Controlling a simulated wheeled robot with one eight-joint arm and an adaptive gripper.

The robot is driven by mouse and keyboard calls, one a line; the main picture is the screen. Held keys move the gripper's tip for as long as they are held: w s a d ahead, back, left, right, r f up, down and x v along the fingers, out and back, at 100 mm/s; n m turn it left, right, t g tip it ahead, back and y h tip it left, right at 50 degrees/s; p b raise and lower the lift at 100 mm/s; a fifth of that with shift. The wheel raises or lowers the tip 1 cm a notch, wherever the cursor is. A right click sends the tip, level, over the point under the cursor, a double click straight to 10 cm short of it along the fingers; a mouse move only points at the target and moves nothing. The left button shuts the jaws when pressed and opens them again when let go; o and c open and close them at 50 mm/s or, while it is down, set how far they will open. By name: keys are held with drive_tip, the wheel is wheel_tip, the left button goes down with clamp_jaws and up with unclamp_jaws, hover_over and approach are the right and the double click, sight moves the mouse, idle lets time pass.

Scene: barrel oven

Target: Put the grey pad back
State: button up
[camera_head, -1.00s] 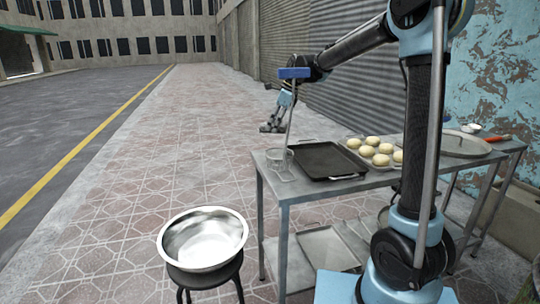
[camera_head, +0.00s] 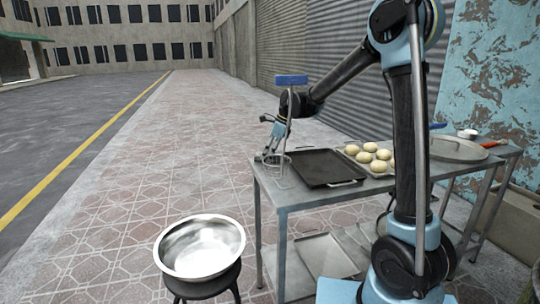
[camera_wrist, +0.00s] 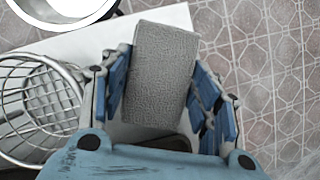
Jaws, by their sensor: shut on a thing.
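The grey pad (camera_wrist: 163,72) is a rough-textured block held between the blue-padded fingers of my gripper (camera_wrist: 162,92). In the wrist view it is over the pale table top and reaches past the table's edge above the paving. A round wire basket (camera_wrist: 38,108) stands beside my gripper on the left of that view. In the head view my gripper (camera_head: 268,143) is at the table's far left corner, close to the wire basket (camera_head: 277,174). The pad cannot be made out in the head view. Whether it touches the table is unclear.
A black tray (camera_head: 325,167) lies right of the basket on the metal table (camera_head: 274,196), with a tray of several pale buns beyond. A round lid (camera_head: 450,149) is further right. A steel bowl (camera_head: 201,247) stands on a stool in front. The paving left is clear.

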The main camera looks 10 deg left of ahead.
drive_tip(key=o, duration=0.7)
drive_tip(key=shift+o, duration=0.2)
drive_tip(key=v, duration=1.2)
drive_tip(key=s+d+f+n+t+h, duration=0.15)
drive_tip(key=s+d+n, duration=0.4)
drive_tip(key=d, duration=0.75)
drive_tip(key=s+d+f+n+h, duration=0.1)
drive_tip(key=s+d+f+n, duration=0.15)
drive_tip(key=s+d, duration=0.75)
drive_tip(key=s+d+f+n+t+h, duration=0.1)
drive_tip(key=s+d+f+n+h, duration=0.1)
drive_tip(key=s+d+f+n, duration=0.7)
drive_tip(key=s+d+f, duration=0.5)
drive_tip(key=s+d, duration=0.2)
drive_tip(key=d, duration=0.1)
drive_tip(key=shift+d+f, duration=0.2)
